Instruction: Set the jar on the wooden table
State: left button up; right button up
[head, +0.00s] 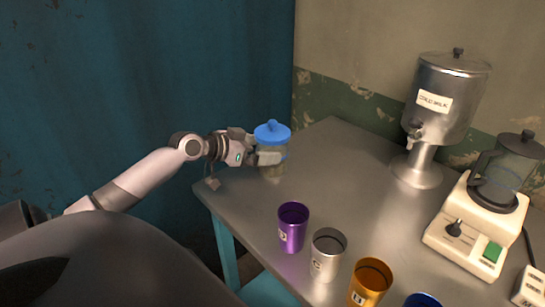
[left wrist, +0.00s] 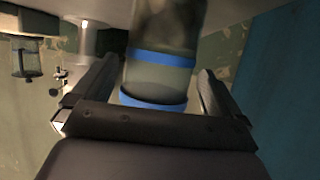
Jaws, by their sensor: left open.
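The jar (head: 271,168) is clear with a blue lid and stands upright at the far left corner of the grey table (head: 340,165). The table under the jar looks grey and metallic; no clearly wooden table shows. My right gripper is not in view.
A purple cup (head: 292,228), a silver cup (head: 327,255), an orange cup (head: 369,283) and a blue cup (head: 422,300) line the table's front. A metal dispenser (head: 443,100) and a cream blender (head: 477,222) stand at right. The table's middle is clear.

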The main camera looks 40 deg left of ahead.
pick_arm(q)
jog(key=shift+x, duration=1.95)
jog(key=shift+f, duration=0.1)
jog(key=c, duration=0.9)
jog(key=shift+c, duration=0.5)
